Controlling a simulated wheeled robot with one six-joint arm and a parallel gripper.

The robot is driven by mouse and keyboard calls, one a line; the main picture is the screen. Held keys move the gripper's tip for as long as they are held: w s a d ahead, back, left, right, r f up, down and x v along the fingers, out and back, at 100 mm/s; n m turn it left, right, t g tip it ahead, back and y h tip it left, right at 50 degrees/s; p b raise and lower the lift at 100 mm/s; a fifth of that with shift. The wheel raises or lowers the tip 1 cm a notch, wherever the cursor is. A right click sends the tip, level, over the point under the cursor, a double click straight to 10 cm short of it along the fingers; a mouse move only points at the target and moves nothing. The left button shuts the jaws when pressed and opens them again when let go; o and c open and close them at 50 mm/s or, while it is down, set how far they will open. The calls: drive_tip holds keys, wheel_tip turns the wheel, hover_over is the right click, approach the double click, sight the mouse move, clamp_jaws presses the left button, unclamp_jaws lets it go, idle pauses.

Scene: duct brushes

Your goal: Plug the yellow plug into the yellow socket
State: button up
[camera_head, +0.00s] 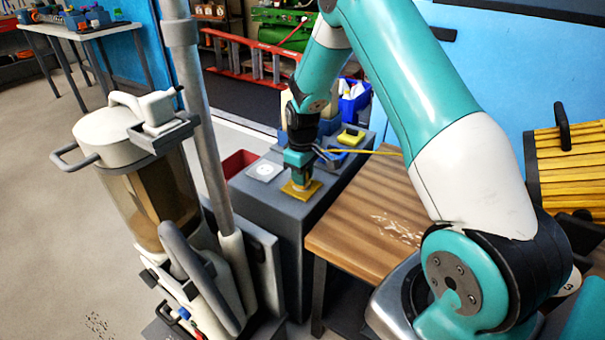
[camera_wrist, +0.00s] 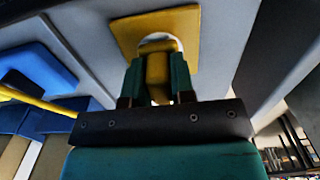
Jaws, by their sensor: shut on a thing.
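My gripper (camera_head: 298,176) points down over the grey cabinet top, with its green fingers (camera_wrist: 156,85) shut on the yellow plug (camera_wrist: 158,66). The yellow socket (camera_head: 301,190) is a square yellow plate on the cabinet top, directly beneath the gripper. In the wrist view the yellow socket plate (camera_wrist: 126,36) shows a pale round face, partly covered by the plug. The plug's front end is over or at that face; I cannot tell whether it is inserted. The plug is hidden by the fingers in the head view. A yellow cord (camera_head: 385,153) runs right from the gripper.
A white socket plate (camera_head: 264,171) lies left of the yellow one on the grey cabinet (camera_head: 275,205). A yellow block (camera_head: 351,136) and blue bins (camera_head: 353,105) stand behind. A wooden table (camera_head: 350,215) adjoins at right; a tall vacuum (camera_head: 140,185) stands at left.

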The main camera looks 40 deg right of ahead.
drive_tip(key=shift+f, duration=0.2)
drive_tip(key=o, duration=1)
drive_tip(key=shift+c, duration=0.2)
wheel_tip(320, 180, up, 18)
drive_tip(key=p, duration=0.2)
drive_tip(key=shift+f, duration=0.25)
